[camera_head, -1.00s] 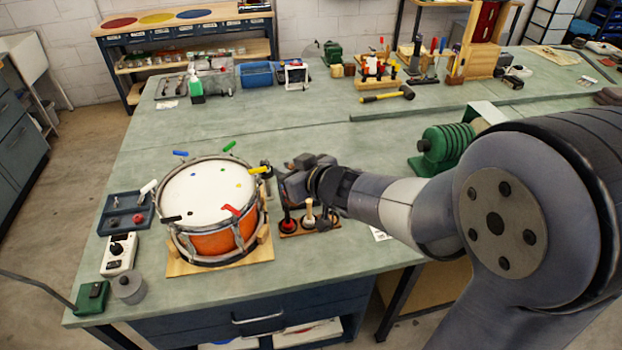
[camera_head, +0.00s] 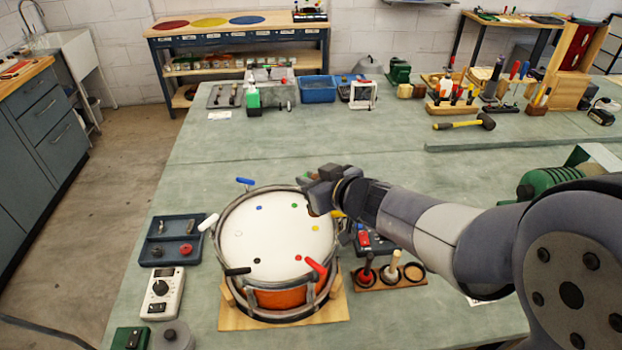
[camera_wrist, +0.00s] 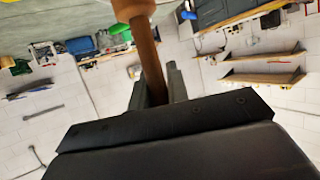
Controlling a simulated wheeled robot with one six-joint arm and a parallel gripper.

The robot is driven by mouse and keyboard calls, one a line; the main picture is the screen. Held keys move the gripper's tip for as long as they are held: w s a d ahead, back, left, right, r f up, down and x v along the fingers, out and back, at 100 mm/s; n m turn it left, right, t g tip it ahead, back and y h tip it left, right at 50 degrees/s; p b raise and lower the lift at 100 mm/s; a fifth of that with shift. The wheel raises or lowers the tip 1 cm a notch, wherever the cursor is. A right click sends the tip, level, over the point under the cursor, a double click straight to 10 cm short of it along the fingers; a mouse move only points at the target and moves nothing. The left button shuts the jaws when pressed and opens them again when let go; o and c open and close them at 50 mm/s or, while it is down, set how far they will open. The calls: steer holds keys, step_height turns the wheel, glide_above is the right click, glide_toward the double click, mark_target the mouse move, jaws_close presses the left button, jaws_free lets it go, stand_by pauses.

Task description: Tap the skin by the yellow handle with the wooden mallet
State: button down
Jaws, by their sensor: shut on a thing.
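The drum (camera_head: 282,298) has an orange shell and a white skin (camera_head: 278,235) with small coloured dots. The yellow handle (camera_head: 338,214) shows partly at its right rim, beside a yellow dot (camera_head: 316,228). My gripper (camera_head: 321,190) is above the drum's back right rim. In the wrist view my gripper (camera_wrist: 157,88) is shut on the brown shaft of a mallet (camera_wrist: 149,50) with a light brown head, cut off at the top edge. The mallet's head cannot be made out in the head view. The green handle is not visible now.
Blue (camera_head: 245,182), white (camera_head: 208,222), black (camera_head: 237,271) and red (camera_head: 316,266) handles ring the drum. A wooden rack (camera_head: 405,283) to the right holds two upright tools beside an empty ring. A blue tray (camera_head: 172,228) stands left.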

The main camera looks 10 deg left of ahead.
step_height(320, 180, down, 6)
steer(key=b, duration=0.4)
steer(key=shift+b, duration=0.35)
step_height(320, 180, up, 6)
steer(key=p, duration=0.6)
steer(key=shift+f, duration=0.1)
steer(key=shift+p, duration=0.3)
stand_by(1.1)
